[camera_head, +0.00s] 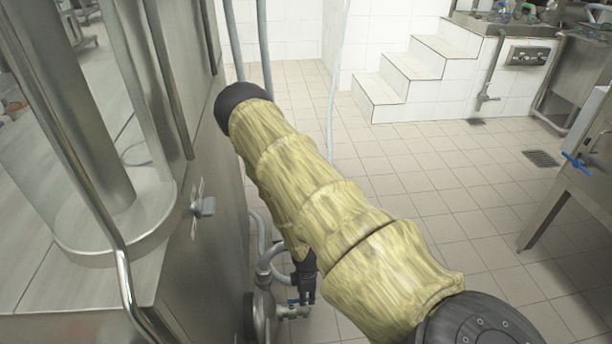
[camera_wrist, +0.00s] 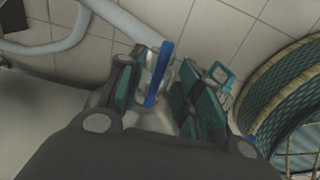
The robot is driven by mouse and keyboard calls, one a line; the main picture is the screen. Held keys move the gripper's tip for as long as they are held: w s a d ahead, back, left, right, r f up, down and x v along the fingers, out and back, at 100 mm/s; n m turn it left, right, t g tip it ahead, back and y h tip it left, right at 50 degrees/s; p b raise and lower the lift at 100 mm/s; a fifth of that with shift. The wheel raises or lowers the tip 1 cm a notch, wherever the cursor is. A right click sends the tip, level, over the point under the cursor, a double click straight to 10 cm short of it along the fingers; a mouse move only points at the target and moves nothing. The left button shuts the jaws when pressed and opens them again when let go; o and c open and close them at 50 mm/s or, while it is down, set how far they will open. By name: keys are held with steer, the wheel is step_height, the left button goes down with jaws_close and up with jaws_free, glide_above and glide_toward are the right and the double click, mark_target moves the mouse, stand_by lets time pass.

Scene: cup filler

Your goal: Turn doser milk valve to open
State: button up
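The valve with a blue lever handle (camera_wrist: 159,75) is in the wrist view, and the handle stands nearly upright there. My gripper (camera_wrist: 163,88) has its two teal-padded fingers apart, one on each side of the handle. In the head view my gripper (camera_head: 305,284) is low, beside the steel pipework. Only a small bit of the blue handle (camera_head: 292,301) shows there. The valve body is partly hidden by the fingers.
The steel machine (camera_head: 215,262) stands close on the left, with a glass cylinder (camera_head: 150,215) and a wing knob (camera_head: 203,206). A steel table (camera_head: 560,190) with another blue handle (camera_head: 574,161) is at the right. The tiled floor (camera_head: 440,190) between is clear, with white steps (camera_head: 415,75) behind.

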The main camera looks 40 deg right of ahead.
step_height(320, 180, up, 10)
stand_by(0.6)
steer(key=shift+r, duration=0.1)
stand_by(0.4)
